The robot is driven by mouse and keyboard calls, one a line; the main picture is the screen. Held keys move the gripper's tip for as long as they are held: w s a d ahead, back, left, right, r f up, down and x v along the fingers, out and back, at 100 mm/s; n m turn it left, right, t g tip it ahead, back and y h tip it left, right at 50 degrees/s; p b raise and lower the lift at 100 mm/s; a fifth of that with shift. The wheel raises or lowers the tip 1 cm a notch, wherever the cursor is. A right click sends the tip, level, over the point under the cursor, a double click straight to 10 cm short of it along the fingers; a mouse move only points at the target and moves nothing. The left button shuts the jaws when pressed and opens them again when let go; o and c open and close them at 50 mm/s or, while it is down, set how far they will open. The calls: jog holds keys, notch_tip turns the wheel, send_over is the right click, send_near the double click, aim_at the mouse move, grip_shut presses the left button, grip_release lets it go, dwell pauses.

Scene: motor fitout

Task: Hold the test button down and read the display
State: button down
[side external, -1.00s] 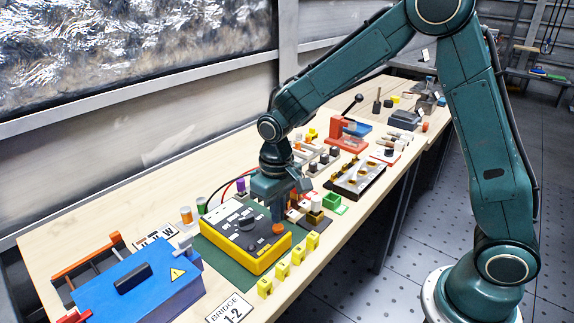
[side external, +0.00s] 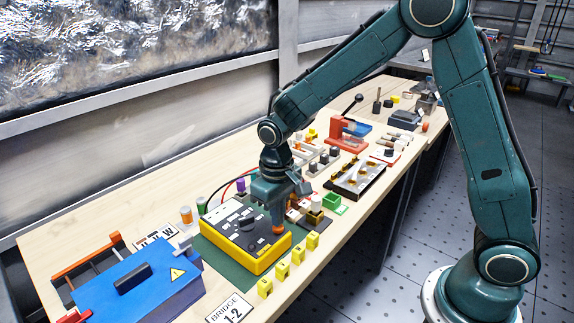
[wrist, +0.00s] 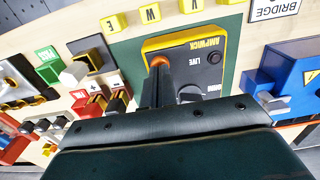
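The yellow tester (side external: 245,238) with a black face lies on a green mat on the bench. Its orange button (side external: 278,231) is at the front right corner, and a dark knob sits mid-face. My gripper (side external: 277,222) points down with its fingertips at the button, seeming to touch it; how far it is pressed I cannot tell. In the wrist view the shut fingers (wrist: 158,72) end at the orange button (wrist: 158,60). The lettering "LIVE" and "AMPWICK" shows on the tester there (wrist: 205,60). No display reading is legible; my gripper hides part of the face.
A blue box (side external: 137,282) with a warning sign stands at front left. Several yellow blocks (side external: 283,270) line the tester's front, near a "BRIDGE 1-2" card (side external: 230,308). Red and black leads run behind.

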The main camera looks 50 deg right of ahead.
jog(key=shift+f, duration=0.7)
jog(key=shift+r, duration=0.15)
dwell(1.7)
jog(key=shift+r, duration=3.45)
jog(key=shift+r, duration=0.1)
jog(key=s+d+r+t, duration=0.3)
jog(key=s+d+r, duration=0.1)
jog(key=s+r, duration=0.6)
jog(key=s+d+r+t, duration=0.2)
jog(key=s+d, duration=0.1)
jog(key=s, duration=0.9)
jog(key=shift+s+r+t, duration=0.2)
jog(key=shift+t, duration=0.1)
